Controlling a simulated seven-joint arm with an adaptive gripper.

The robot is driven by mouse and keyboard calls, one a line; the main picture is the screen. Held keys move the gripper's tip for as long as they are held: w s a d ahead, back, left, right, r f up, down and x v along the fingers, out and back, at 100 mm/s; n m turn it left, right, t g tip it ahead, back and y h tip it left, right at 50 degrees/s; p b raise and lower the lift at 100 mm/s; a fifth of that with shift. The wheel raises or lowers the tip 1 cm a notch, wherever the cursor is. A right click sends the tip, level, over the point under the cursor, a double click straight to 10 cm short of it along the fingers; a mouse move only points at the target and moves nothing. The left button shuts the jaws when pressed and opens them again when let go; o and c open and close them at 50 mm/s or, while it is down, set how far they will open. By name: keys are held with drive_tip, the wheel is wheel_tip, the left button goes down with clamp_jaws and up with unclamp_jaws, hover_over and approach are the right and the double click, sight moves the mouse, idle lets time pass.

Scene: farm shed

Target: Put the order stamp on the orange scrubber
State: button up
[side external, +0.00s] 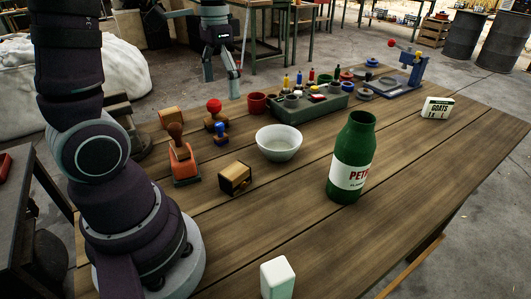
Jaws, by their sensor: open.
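My gripper (221,82) hangs at the top of the side external view, beyond the table's far edge in the picture. Its two fingers point down, apart and empty. I cannot tell which is the order stamp. Nothing visibly rests on the scrubber's knob.
A white bowl (279,143), a brown wooden box (235,177) and a tall green bottle (352,158) stand mid-table. A green tray (310,108) with small items and a red cup (257,103) are at the back. A white block (277,278) is in front. The right front is clear.

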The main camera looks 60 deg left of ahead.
drive_tip(key=s+d+t, duration=0.3)
drive_tip(key=d+t, duration=0.3)
drive_tip(key=d, duration=0.5)
drive_tip(key=shift+s+r, duration=0.15)
drive_tip(key=shift+r, duration=0.25)
